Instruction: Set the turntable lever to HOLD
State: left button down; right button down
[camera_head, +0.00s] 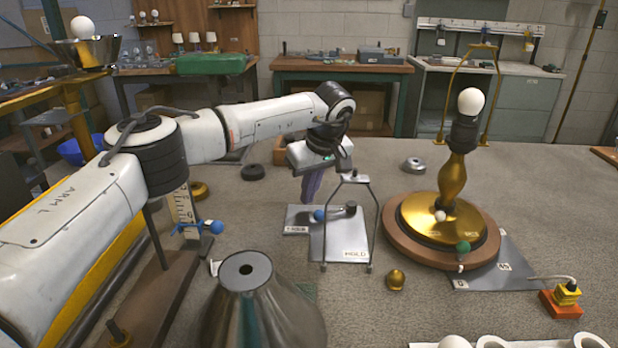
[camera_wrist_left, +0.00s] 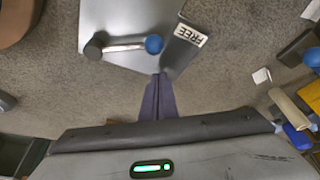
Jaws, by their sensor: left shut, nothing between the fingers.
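The turntable lever has a blue ball knob (camera_head: 319,214) on a short arm from a dark pivot (camera_head: 351,207), on a grey metal plate (camera_head: 333,240). The knob points left, toward the FREE label (camera_head: 297,229); the HOLD label (camera_head: 354,254) is at the plate's front right. My left gripper (camera_head: 309,200) is shut and empty, its purple fingers pointing down beside the knob. In the left wrist view the fingertips (camera_wrist_left: 161,76) appear just below the blue knob (camera_wrist_left: 154,44), by the FREE label (camera_wrist_left: 190,35). Whether they touch is unclear. My right gripper is out of view.
A wire stand (camera_head: 375,225) arches over the plate near the lever. The wooden turntable (camera_head: 398,250) with the gold lamp (camera_head: 453,180) stands right. A grey cone shade (camera_head: 262,310) is in front; a small gold knob (camera_head: 396,279) lies between.

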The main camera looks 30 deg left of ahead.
pick_arm(q)
jog(key=shift+s+d+f, duration=0.1)
jog(key=shift+s+d, duration=0.3)
jog(key=shift+d, duration=0.2)
jog(key=shift+s+d+f, duration=0.1)
jog(key=shift+s+d, duration=0.25)
jog(key=shift+d, duration=0.2)
jog(key=shift+r, duration=0.1)
